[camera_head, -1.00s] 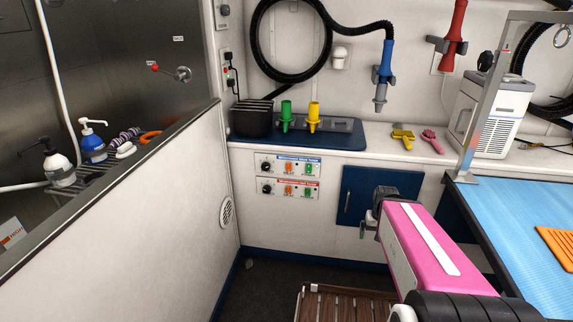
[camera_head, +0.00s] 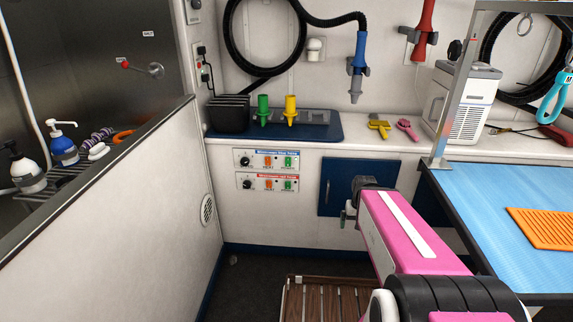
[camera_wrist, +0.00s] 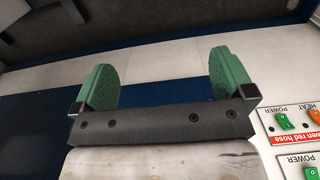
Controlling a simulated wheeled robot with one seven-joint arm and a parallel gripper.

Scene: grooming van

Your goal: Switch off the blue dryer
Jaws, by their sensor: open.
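The blue dryer nozzle (camera_head: 357,68) hangs on the back wall on its black hose. The control panel with the blue label (camera_head: 266,159) is on the cabinet front, with an orange heat switch and a green power switch (camera_head: 289,162). The red-labelled panel (camera_head: 267,182) is just below it; its lettering and green power switch (camera_wrist: 284,121) show upside down at the right of the wrist view. Part of the blue-labelled panel's power switch (camera_wrist: 313,172) shows below that. My gripper (camera_wrist: 164,75) is open and empty, with green fingers, beside the panels. In the head view its fingers are mostly hidden.
A blue cabinet door (camera_head: 334,187) is behind my gripper. A table with a blue top (camera_head: 480,200) is at right, and a slatted wooden step (camera_head: 325,300) is below. A white partition (camera_head: 120,220) is at left. Floor shows between partition and step.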

